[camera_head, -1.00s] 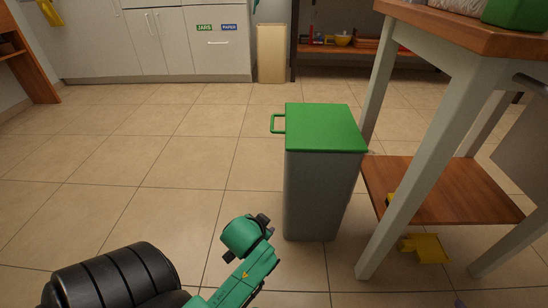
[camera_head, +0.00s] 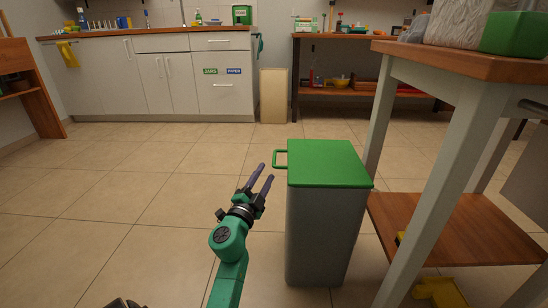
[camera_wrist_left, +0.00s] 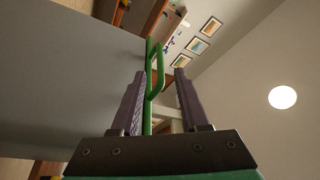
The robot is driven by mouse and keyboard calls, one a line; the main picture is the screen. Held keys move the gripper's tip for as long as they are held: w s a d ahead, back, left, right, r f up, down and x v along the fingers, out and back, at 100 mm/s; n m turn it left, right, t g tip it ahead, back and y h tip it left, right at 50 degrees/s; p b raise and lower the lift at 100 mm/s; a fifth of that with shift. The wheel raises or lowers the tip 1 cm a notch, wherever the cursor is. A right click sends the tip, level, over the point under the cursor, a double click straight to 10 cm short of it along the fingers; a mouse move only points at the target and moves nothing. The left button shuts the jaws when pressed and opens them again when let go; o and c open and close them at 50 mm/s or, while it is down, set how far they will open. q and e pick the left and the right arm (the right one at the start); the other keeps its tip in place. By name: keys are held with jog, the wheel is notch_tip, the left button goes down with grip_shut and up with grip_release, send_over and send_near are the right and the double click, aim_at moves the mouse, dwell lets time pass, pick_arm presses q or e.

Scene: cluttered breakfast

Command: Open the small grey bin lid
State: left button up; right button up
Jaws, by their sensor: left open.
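The small grey bin (camera_head: 322,235) stands on the tiled floor, with its green lid (camera_head: 328,162) lying flat and closed on top. A green loop handle (camera_head: 280,158) sticks out from the lid's left side. My left gripper (camera_head: 264,172) is open and empty, just left of the bin and near the handle. In the left wrist view the open fingers (camera_wrist_left: 160,98) point toward the green handle (camera_wrist_left: 156,72), which appears between them and ahead. The bin's grey wall (camera_wrist_left: 65,80) fills the left of that view. My right gripper is not in view.
A wooden-topped table (camera_head: 480,62) with grey legs and a lower shelf (camera_head: 450,228) stands close on the bin's right. A yellow object (camera_head: 440,292) lies under the shelf. Kitchen cabinets (camera_head: 150,75) line the back. Floor left of the bin is clear.

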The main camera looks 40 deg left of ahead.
aim_at(275, 157)
pick_arm(q)
jog(key=x, duration=0.8)
jog(key=shift+w+b, duration=0.1)
jog(key=shift+b, duration=0.3)
grip_shut()
jog(key=shift+d+f, duration=0.1)
dwell(0.5)
